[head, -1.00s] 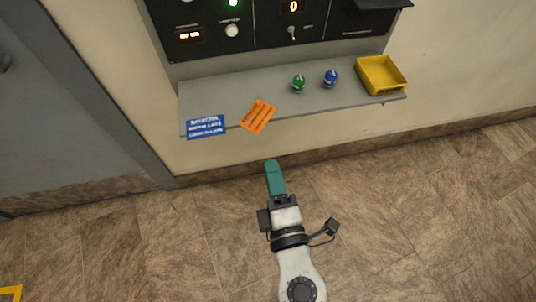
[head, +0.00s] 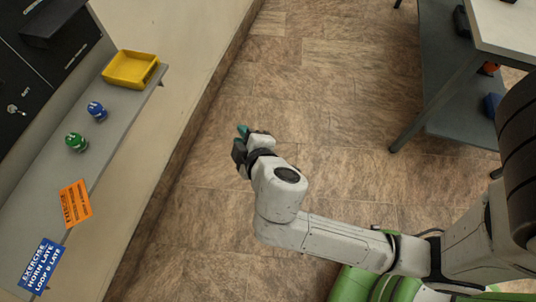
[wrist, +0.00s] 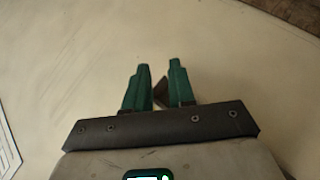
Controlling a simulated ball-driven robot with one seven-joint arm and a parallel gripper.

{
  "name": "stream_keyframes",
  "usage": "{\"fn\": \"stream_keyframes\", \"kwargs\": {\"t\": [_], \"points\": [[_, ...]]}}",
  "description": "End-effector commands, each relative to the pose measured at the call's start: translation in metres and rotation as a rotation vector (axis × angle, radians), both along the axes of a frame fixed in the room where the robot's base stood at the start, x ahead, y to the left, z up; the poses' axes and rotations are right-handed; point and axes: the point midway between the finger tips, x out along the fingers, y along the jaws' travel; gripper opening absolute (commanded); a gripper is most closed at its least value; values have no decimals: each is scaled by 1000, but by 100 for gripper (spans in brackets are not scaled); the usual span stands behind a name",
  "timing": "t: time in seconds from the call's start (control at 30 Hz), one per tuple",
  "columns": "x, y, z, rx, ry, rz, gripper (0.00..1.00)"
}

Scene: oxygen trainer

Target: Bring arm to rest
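My gripper (head: 242,131) shows in the head view over the floor, to the right of the wall shelf and apart from it. In the wrist view its two teal fingers (wrist: 159,70) stand apart with a gap between them. I see no object held there; a small dark brown patch shows in the gap. My arm (head: 310,234) reaches out from the right with its elbow bent and is clear of the shelf in the head view.
A grey shelf (head: 108,140) bears a yellow tray (head: 131,70), blue (head: 97,111) and green (head: 76,142) knob-like pieces, an orange card (head: 75,203) and a blue card (head: 41,266). A table (head: 440,70) stands at the right. Open floor (head: 320,110) lies between.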

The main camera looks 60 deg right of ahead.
Motion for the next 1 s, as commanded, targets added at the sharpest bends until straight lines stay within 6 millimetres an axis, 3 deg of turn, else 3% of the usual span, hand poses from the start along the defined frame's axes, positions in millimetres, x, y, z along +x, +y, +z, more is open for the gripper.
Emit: {"fn": "stream_keyframes", "kwargs": {"t": [0.03,0.17,0.3,0.43,0.67,1.0], "points": [[-17,-21,-16,96,72,-102,24],[-66,-41,-58,353,283,-293,24],[-111,-31,-84,580,483,-392,24],[-136,-17,-92,708,605,-414,24],[-146,-8,-80,765,663,-412,24],[-146,-8,-16,761,664,-407,24]]}}
